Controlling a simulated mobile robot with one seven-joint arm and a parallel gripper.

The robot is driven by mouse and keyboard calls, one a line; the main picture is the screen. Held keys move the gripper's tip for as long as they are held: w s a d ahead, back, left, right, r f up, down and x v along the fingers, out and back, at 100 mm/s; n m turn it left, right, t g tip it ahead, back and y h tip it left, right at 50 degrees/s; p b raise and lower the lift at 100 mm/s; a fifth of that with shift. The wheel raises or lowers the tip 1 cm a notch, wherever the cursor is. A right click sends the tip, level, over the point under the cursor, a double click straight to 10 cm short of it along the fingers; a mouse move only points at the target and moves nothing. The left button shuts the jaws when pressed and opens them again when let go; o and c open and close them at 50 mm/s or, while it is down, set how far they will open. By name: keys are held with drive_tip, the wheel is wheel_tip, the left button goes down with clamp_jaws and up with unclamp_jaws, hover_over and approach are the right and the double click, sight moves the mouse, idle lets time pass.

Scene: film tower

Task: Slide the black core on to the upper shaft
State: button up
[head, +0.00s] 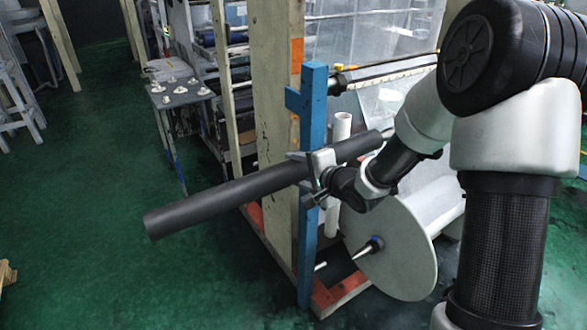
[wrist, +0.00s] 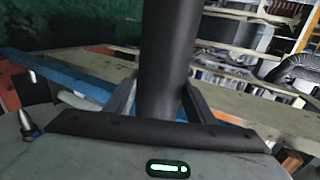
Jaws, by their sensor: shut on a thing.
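The black core (head: 230,197) is a long dark tube, slanting from its near end at the lower left up to its far end at the right. My gripper (head: 321,172) is shut around it, right of its middle, and holds it in the air in front of the blue post. In the wrist view the core (wrist: 168,50) runs up between my two fingers (wrist: 157,103). A small light tip (head: 388,132) shows beside the core's far end; I cannot tell whether it belongs to the upper shaft or whether they touch.
A blue post (head: 308,230) and a wooden post (head: 270,110) stand close to the core. A large white roll (head: 400,250) on a lower shaft with a pointed end (head: 369,248) sits below my arm. A small table (head: 180,93) stands behind.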

drive_tip(key=shift+w+d+p, duration=0.8)
drive_tip(key=shift+d+p, duration=0.1)
drive_tip(key=shift+d, duration=0.25)
drive_tip(key=shift+w+d+p, duration=0.75)
drive_tip(key=shift+d+p, duration=0.15)
drive_tip(key=shift+d, duration=0.2)
drive_tip(key=shift+w+d+p, duration=0.8)
drive_tip(key=shift+d+p, duration=0.1)
drive_tip(key=shift+d, duration=0.25)
drive_tip(key=w+d, duration=0.3)
drive_tip(key=d, duration=0.2)
drive_tip(key=w+d, duration=0.3)
drive_tip(key=d, duration=0.2)
drive_tip(key=w+d, duration=0.4)
drive_tip(key=d, duration=0.1)
drive_tip(key=shift+w+f, duration=0.1)
drive_tip(key=shift+f, duration=0.05)
drive_tip(key=shift+a, duration=0.15)
